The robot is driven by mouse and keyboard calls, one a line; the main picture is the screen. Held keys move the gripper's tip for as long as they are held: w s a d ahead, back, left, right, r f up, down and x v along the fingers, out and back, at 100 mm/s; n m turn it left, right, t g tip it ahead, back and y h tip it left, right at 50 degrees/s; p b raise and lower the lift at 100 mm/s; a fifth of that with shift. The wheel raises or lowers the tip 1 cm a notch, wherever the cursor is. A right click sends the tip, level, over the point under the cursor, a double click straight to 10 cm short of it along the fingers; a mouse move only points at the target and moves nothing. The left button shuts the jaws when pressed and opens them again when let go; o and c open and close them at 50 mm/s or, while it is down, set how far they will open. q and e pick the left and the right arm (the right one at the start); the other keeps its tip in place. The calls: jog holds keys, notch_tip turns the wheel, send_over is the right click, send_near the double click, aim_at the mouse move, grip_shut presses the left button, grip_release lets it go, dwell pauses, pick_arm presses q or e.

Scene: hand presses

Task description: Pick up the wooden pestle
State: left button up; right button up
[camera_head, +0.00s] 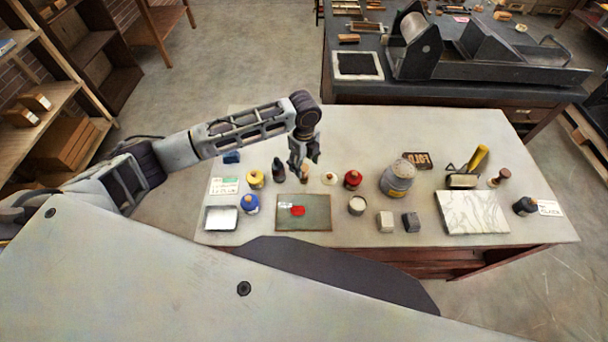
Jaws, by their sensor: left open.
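My left gripper (304,160) hangs over the far middle of the white-topped table (450,130), fingers pointing down. It is open. A small brown wooden piece (305,174), which looks like the wooden pestle, stands right under and between its fingertips. The gripper partly hides it, and I cannot tell whether the fingers touch it. Another brown wooden-handled piece (500,177) stands at the right part of the table; its exact kind is hard to tell. My right gripper is out of view.
Close by stand a dark bottle (279,169), a white-topped piece (329,178) and a red jar (352,179). A glass slab with red ink (315,221) lies nearer. A large tin (397,179) stands to the right. A dark press (470,65) is behind.

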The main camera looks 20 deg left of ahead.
aim_at(304, 167)
pick_arm(q)
jog(key=shift+f, duration=1.55)
jog(key=shift+c, duration=0.5)
jog(key=c, duration=1)
jog(key=shift+r, duration=0.1)
jog(key=shift+c, duration=0.2)
jog(key=shift+r+b, duration=0.35)
jog(key=shift+r, duration=4.6)
jog(key=shift+s, duration=0.1)
